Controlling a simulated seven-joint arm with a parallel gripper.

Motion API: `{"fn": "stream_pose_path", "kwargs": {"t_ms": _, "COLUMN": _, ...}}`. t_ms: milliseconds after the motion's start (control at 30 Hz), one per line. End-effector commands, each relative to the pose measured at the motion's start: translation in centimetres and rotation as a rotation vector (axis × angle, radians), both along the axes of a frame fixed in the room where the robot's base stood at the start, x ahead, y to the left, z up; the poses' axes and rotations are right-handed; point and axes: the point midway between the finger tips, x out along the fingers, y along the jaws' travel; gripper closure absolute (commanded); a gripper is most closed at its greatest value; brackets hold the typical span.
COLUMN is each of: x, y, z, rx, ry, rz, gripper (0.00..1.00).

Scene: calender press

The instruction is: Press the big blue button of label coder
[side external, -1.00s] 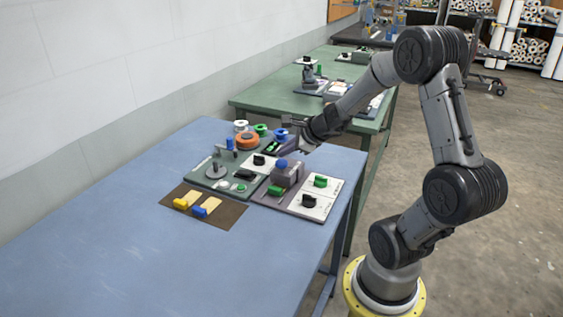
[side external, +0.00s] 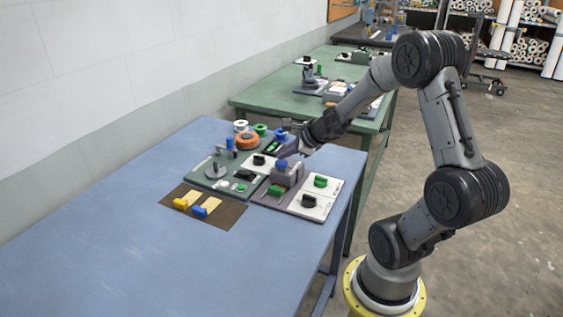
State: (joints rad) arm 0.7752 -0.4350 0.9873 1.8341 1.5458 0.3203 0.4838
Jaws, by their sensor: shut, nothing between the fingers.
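The label coder (side external: 288,177) is a grey-purple box on a board near the table's right edge. Its big blue button (side external: 281,164) is a dome on top, in plain sight with nothing touching it.
Beside the coder are a green knob (side external: 320,181) and a black knob (side external: 308,201) on white plates. A green board (side external: 205,180) with a crank post and an orange roll (side external: 247,141) lies left. The blue table's front left (side external: 120,240) is clear.

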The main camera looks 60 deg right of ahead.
Motion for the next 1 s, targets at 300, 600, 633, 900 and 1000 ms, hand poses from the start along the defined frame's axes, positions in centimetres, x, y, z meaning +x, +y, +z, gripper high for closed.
{"fn": "stream_pose_path", "kwargs": {"t_ms": 300, "x": 0.0, "y": 0.0, "z": -0.3, "rx": 0.001, "ry": 0.000, "rz": -0.001, "gripper": 1.00}}
{"fn": "stream_pose_path", "kwargs": {"t_ms": 600, "x": 0.0, "y": 0.0, "z": -0.6, "rx": 0.000, "ry": 0.001, "rz": 0.001, "gripper": 1.00}}
{"fn": "stream_pose_path", "kwargs": {"t_ms": 633, "x": 0.0, "y": 0.0, "z": -0.7, "rx": 0.000, "ry": 0.001, "rz": 0.001, "gripper": 1.00}}
{"fn": "stream_pose_path", "kwargs": {"t_ms": 900, "x": 0.0, "y": 0.0, "z": -0.9, "rx": 0.001, "ry": 0.000, "rz": -0.001, "gripper": 1.00}}
{"fn": "stream_pose_path", "kwargs": {"t_ms": 1000, "x": 0.0, "y": 0.0, "z": -1.1, "rx": 0.001, "ry": 0.000, "rz": -0.001, "gripper": 1.00}}
